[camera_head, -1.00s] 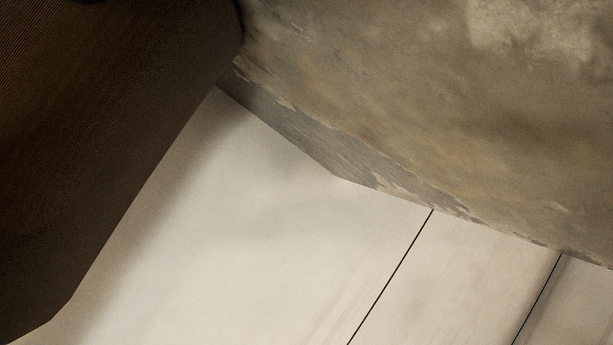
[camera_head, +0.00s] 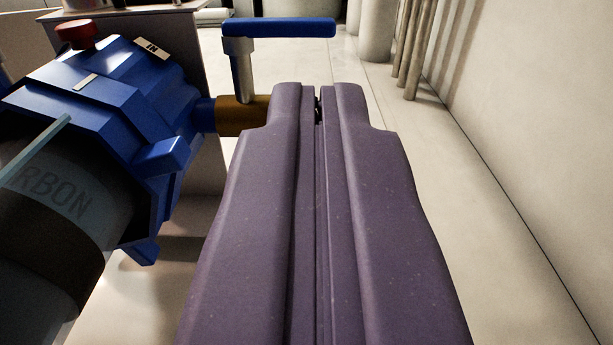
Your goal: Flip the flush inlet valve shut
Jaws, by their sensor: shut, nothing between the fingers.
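A valve with a blue lever handle (camera_head: 280,27) on a grey stem (camera_head: 242,75) stands at the top middle of the head camera view. Its brass-brown body (camera_head: 238,116) joins the right side of a blue filter housing (camera_head: 110,105) marked "IN". The handle lies roughly level, pointing right from the stem. My gripper (camera_head: 318,92) is purple and fills the lower middle. Its two fingers are together with nothing between them. The fingertips are below the handle's right part and hide the right end of the valve body. I cannot tell if they touch it.
A clear filter bowl (camera_head: 70,185) with "RBON" lettering hangs below the blue housing at left. A red knob (camera_head: 76,34) tops the housing. A pale wall (camera_head: 540,130) runs along the right, with upright pipes (camera_head: 415,45) behind. Pale floor (camera_head: 440,170) lies open between.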

